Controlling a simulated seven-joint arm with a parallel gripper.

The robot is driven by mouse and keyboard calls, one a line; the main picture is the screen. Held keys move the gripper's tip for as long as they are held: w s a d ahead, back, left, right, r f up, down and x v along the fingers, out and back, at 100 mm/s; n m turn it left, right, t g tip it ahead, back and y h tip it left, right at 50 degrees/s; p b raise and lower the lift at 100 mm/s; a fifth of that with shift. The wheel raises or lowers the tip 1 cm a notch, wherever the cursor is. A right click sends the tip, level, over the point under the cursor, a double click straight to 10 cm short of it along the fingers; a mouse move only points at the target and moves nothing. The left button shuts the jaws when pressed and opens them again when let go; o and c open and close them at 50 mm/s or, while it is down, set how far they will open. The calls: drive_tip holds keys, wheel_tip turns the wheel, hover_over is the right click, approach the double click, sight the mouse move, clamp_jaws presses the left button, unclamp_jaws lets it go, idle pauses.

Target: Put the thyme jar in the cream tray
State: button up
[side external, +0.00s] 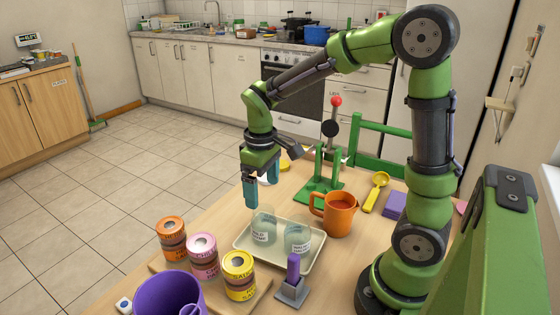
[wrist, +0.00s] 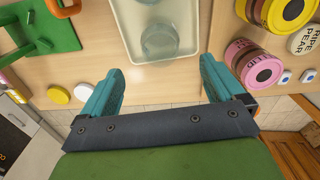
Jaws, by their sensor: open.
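The cream tray (side external: 262,252) lies on the table and holds two clear glass jars with pale lower parts and white labels. One jar (side external: 263,226) stands at the tray's far left side; the other jar (side external: 298,238) stands to its right. Their labels are too small to read surely, so I cannot tell which is the thyme jar. My gripper (side external: 262,196) is open and empty, above and beyond the tray's far left side. In the wrist view the tray (wrist: 125,30) is ahead of the open fingers (wrist: 161,68), with a jar (wrist: 160,40) near its closest edge.
An orange mug (side external: 338,215) and a green lever stand (side external: 322,185) are right of the tray. Stacked orange, pink (side external: 203,258) and yellow tins stand left and in front. A purple cup (side external: 168,298) is front left.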

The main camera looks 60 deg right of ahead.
drive_tip(key=s+a+r+m+t+y, duration=0.2)
drive_tip(key=s+a+r+m+t, duration=0.3)
drive_tip(key=s+r, duration=0.5)
drive_tip(key=shift+s+a+t, duration=0.15)
drive_tip(key=shift+a+t, duration=0.2)
drive_tip(key=shift+t, duration=0.75)
